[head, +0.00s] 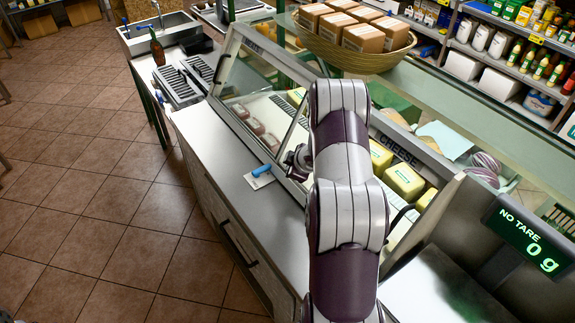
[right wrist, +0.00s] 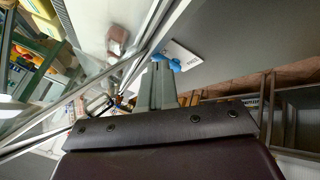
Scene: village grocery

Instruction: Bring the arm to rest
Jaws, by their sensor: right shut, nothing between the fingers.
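My right arm reaches from the bottom middle of the head view up over the cheese counter. Its gripper (head: 297,160) shows only in part at the left of the forearm, above the counter's steel top and beside the glass front. In the right wrist view the gripper (right wrist: 160,68) has its two fingers together with nothing between them. A blue-handled item (head: 262,170) on a white card lies on the steel top, left of the gripper. It also appears just beyond the fingertips in the right wrist view (right wrist: 168,62). My left gripper is not in view.
The glass cheese case (head: 250,85) runs along the arm, with a wicker basket (head: 345,55) of boxes on top. A scale display (head: 530,240) reading 0 g stands at right. A bottle (head: 156,47) stands by the sink. The tiled floor (head: 80,190) at left is clear.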

